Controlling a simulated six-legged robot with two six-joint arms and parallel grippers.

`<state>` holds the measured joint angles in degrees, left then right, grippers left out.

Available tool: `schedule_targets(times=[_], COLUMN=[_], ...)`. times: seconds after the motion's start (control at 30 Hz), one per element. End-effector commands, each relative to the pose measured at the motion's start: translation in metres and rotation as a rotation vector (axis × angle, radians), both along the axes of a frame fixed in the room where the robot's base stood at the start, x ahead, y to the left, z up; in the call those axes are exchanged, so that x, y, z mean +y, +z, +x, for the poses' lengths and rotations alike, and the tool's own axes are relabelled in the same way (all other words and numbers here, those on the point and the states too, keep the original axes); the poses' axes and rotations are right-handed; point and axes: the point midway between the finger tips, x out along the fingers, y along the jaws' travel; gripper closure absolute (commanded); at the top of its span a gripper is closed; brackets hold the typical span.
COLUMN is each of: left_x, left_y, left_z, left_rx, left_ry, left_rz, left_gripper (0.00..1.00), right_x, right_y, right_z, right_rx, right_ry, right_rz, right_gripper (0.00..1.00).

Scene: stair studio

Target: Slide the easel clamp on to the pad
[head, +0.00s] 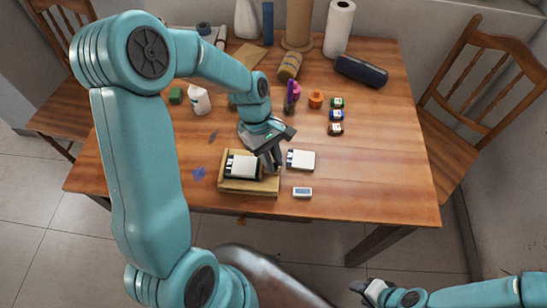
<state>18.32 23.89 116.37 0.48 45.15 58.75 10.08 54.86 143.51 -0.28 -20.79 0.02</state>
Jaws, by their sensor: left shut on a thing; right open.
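My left gripper (271,158) points down at the right side of a low wooden holder (250,188) near the table's front edge. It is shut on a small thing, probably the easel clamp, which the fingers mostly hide. A dark and white block (242,166), possibly the pad, lies in the holder just left of the fingers. A similar white block (302,160) with dark marks on its left edge lies on the table to the right of the gripper. I cannot tell for sure which block is the pad. My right gripper (370,290) is open, low at the right, away from the table.
A small white device with a display (302,192) lies right of the holder. The table's right side is clear.

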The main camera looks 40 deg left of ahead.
Motion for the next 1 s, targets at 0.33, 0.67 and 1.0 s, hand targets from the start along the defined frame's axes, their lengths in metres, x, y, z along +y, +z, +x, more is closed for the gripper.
schedule_targets(times=[0.33, 0.67, 1.0], left_x=[0.015, 0.014, 0.037], left_y=[0.000, 0.001, 0.055], left_z=[-0.009, -0.008, -0.002], left_rx=[0.002, 0.002, -0.006], left_ry=[-0.002, -0.001, 0.002], left_rz=[0.005, 0.004, 0.006], left_gripper=[1.00, 0.70, 0.70], right_x=[0.000, 0.000, 0.000], right_y=[0.001, 0.001, 0.004], right_z=[0.000, 0.000, 0.000], right_rx=[0.000, 0.000, 0.000], right_ry=[0.000, 0.000, 0.000], right_rz=[0.000, 0.000, 0.000], right_gripper=[0.57, 0.57, 0.57])
